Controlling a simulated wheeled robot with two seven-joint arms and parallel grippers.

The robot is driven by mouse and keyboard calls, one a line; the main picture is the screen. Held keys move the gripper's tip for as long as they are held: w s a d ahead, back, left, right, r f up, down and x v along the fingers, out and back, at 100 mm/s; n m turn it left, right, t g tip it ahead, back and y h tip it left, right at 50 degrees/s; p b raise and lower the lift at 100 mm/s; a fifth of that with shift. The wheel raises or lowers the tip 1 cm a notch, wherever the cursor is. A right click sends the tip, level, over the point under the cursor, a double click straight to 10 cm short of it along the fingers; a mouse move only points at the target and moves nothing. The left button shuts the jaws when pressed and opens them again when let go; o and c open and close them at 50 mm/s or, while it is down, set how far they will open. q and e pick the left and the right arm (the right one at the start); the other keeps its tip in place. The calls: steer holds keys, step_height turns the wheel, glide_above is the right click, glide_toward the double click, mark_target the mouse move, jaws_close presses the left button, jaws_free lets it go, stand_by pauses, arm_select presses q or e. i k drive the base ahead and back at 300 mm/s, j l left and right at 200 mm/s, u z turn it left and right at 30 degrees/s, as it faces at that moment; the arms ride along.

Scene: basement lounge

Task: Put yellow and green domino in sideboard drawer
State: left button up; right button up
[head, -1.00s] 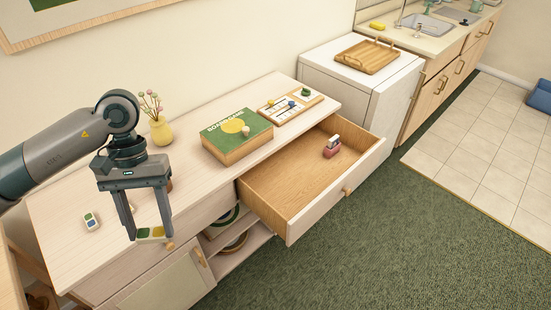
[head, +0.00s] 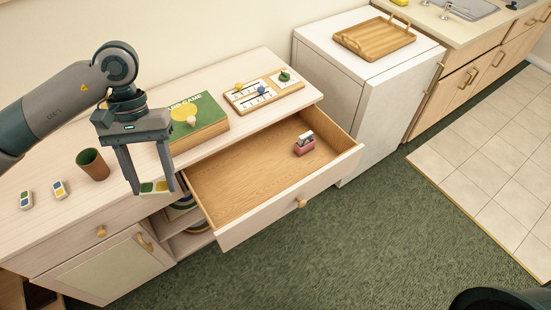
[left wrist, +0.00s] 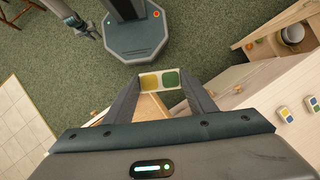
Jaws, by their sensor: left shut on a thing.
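My left gripper (head: 156,191) is shut on the yellow and green domino (head: 148,187), a white tile with a green half and a yellow half. It holds the domino in the air in front of the sideboard top, just left of the open drawer. The left wrist view shows the domino (left wrist: 160,80) between the fingertips. The sideboard drawer (head: 240,184) is pulled out, with a bare wooden floor and a small red and white item (head: 304,145) near its far right side.
The sideboard top holds two other dominoes (head: 59,190) (head: 26,200), a brown cup (head: 93,164), a green board game box (head: 203,127) and a wooden game tray (head: 248,104). A white cabinet (head: 345,80) with a wooden tray (head: 375,39) stands to the right.

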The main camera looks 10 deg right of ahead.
mark_target(254, 177)
steer(key=i+l+u, duration=0.1)
steer(key=l, duration=0.25)
steer(key=i+l+u, duration=0.1)
steer(key=i+l, duration=0.45)
steer(key=l, duration=0.15)
steer(key=i+l+u, duration=0.15)
steer(key=i+l, duration=0.05)
steer(key=i, duration=0.05)
